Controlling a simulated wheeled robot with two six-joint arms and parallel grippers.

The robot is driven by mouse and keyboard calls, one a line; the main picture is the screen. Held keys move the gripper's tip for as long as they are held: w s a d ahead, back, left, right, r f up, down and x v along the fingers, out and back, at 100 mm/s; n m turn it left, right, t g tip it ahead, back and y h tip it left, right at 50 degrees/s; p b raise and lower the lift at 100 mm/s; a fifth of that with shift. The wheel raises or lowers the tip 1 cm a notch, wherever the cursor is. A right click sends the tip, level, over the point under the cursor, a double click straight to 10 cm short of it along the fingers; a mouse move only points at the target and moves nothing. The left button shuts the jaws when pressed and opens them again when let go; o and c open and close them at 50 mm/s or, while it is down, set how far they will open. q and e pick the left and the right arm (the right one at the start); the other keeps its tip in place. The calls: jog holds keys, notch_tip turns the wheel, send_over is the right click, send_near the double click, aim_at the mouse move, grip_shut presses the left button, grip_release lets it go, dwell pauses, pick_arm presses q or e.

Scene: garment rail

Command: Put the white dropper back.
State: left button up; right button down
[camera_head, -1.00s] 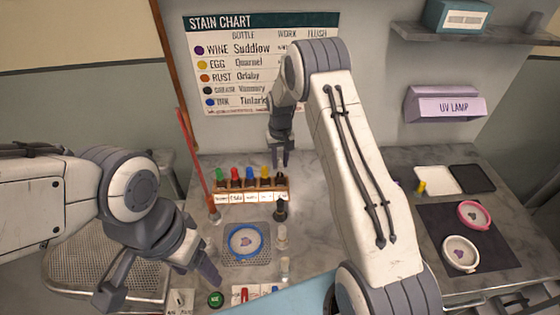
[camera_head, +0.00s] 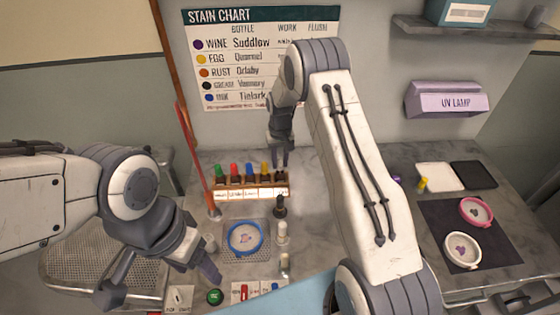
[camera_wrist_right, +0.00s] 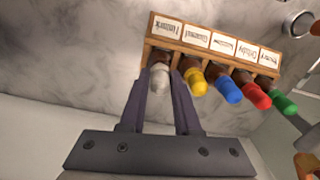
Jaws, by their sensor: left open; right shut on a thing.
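The white dropper (camera_wrist_right: 158,76) stands in the end slot of the wooden rack (camera_wrist_right: 207,50), beside the yellow dropper, in the right wrist view. My right gripper (camera_wrist_right: 161,78) is shut on its white top, one finger on each side. In the head view my right gripper (camera_head: 280,160) reaches down at the right end of the rack (camera_head: 222,194), and the white dropper is hard to make out there. My left gripper (camera_head: 212,278) is open and empty, low at the left, apart from the rack.
Green, red, blue and yellow droppers fill the other slots. A blue hoop (camera_head: 246,254) lies in front, with a dark bottle (camera_head: 280,207) and pale bottles (camera_head: 282,234) to its right. A red stick (camera_head: 194,160) leans at the left. A dark mat (camera_head: 442,222) with hoops lies right.

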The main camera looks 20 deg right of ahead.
jog(key=shift+f, duration=0.1)
jog(key=shift+f+b, duration=0.4)
jog(key=shift+f, duration=0.05)
jog(key=c, duration=0.5)
grip_release()
jog(key=shift+c, duration=0.2)
jog(key=shift+r, duration=0.1)
jog(key=shift+r+p, duration=2.45)
jog(key=shift+r, duration=1.25)
jog(key=shift+a, duration=0.1)
